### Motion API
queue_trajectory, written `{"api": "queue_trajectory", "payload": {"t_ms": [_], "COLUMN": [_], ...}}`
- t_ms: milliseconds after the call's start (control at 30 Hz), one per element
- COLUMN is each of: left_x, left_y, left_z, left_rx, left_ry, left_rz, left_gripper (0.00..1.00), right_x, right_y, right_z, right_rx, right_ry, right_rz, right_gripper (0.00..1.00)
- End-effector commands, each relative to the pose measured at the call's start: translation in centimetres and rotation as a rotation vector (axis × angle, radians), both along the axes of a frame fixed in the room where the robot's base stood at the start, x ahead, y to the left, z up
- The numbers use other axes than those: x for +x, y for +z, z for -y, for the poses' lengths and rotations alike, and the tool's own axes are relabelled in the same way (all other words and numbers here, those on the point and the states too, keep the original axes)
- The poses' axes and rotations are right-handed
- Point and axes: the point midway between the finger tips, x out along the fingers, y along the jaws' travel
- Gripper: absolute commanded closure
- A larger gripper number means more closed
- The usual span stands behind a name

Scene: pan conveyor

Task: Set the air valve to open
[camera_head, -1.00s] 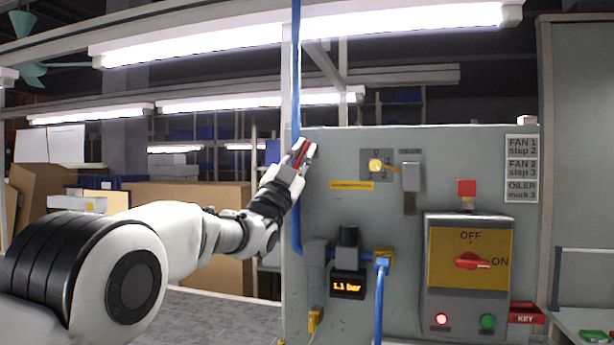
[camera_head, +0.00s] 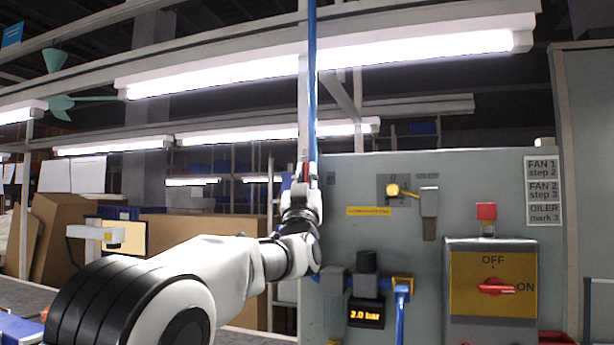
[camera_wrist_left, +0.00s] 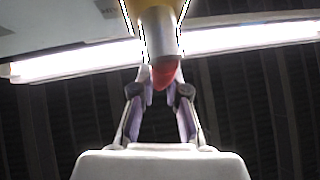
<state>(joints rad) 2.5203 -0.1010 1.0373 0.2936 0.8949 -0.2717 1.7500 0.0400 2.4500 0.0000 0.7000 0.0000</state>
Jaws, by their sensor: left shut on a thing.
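The air valve's red handle (camera_head: 306,172) is at the left edge of the grey panel, by the blue vertical pipe (camera_head: 312,80). It looks about upright, in line with the pipe. My left gripper (camera_head: 305,178) is shut on it from below and hides most of the valve. In the left wrist view, the red end (camera_wrist_left: 164,74) of a grey round part sits between the two fingers of my left gripper (camera_wrist_left: 163,90), with a yellow part above. The pressure display (camera_head: 366,313) reads 2.0 bar. My right gripper is not in view.
The grey panel (camera_head: 345,235) also carries a yellow knob (camera_head: 393,190), a red button (camera_head: 486,212) and a red OFF/ON switch (camera_head: 495,287) turned towards ON. A blue hose (camera_head: 401,318) hangs below a yellow fitting. Cardboard boxes (camera_head: 190,228) stand behind my arm.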

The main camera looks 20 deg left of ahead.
Motion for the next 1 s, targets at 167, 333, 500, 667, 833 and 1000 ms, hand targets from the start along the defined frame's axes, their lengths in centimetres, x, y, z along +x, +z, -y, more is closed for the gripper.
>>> {"api": "queue_trajectory", "payload": {"t_ms": [167, 333, 500, 667, 833, 1000], "left_x": [-0.4, -0.3, -0.2, -0.2, -1.2, -3.8], "left_y": [0.8, 0.8, 0.5, 0.2, -0.9, -3.6], "left_z": [-0.1, -0.2, -0.1, 0.0, 0.2, 0.7], "left_rx": [-0.002, -0.002, -0.001, -0.001, 0.001, 0.002], "left_ry": [0.000, 0.000, 0.001, 0.000, 0.001, 0.000], "left_rz": [0.014, 0.013, 0.007, 0.005, 0.002, 0.001], "left_gripper": [1.00, 0.62, 0.61, 0.61, 0.61, 0.61], "right_x": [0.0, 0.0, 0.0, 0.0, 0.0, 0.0], "right_y": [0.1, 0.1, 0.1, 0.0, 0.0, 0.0], "right_z": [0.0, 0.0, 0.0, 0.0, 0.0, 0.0], "right_rx": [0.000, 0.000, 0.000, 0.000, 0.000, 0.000], "right_ry": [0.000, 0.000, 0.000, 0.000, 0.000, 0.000], "right_rz": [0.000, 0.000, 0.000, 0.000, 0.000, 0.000], "right_gripper": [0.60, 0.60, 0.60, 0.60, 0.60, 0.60]}}
